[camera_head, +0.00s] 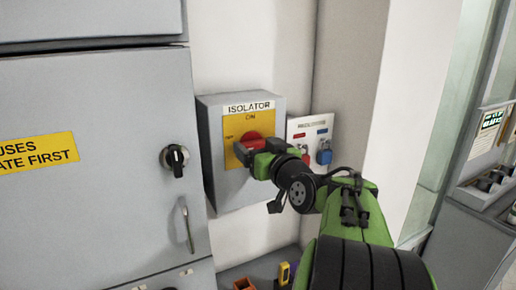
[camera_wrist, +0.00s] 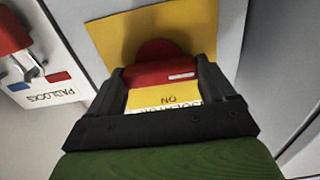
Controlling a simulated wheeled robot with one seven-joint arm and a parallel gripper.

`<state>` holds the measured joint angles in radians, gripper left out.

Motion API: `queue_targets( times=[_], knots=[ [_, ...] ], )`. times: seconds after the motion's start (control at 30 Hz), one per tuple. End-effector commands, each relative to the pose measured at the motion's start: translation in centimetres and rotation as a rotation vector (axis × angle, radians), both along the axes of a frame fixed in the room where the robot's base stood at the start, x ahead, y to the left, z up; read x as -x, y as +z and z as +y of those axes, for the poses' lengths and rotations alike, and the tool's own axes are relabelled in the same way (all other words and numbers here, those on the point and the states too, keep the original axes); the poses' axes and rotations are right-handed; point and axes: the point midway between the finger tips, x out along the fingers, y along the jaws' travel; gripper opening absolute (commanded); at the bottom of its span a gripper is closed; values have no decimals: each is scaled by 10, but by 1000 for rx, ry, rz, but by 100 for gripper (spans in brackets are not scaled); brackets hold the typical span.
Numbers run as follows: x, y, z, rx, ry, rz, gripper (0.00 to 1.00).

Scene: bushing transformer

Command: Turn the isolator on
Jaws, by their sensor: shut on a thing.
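The isolator (camera_head: 224,193) is a grey wall box with a yellow plate, "ISOLATOR" on its top edge and "ON" at the plate's top. Its red rotary handle (camera_head: 252,140) lies roughly level across the plate, not upright toward "ON". In the wrist view the picture is upside down: the red handle (camera_wrist: 160,73) spans between my two dark fingers, with a white mark near its right end. My gripper (camera_head: 258,152) is shut on the handle; it also shows in the wrist view (camera_wrist: 161,82). My fingers and green arm hide part of the plate in the head view.
A padlock board (camera_head: 297,129) with red and blue padlocks hangs just right of the isolator. A grey cabinet (camera_head: 100,200) with a black knob (camera_head: 175,157) and a metal handle (camera_head: 187,222) stands close on the left. Small items (camera_head: 284,273) lie below.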

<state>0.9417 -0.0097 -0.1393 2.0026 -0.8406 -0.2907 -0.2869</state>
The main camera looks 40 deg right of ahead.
Motion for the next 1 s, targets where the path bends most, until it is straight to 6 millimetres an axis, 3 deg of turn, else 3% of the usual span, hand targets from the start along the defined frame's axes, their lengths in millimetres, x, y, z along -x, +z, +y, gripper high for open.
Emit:
queue_targets(
  times=[0.27, 1.0],
  knots=[
    [0, -1, 0, -138, 1, -40, 52],
    [0, -1, -1, -805, 1, -235, 52]
  ],
)
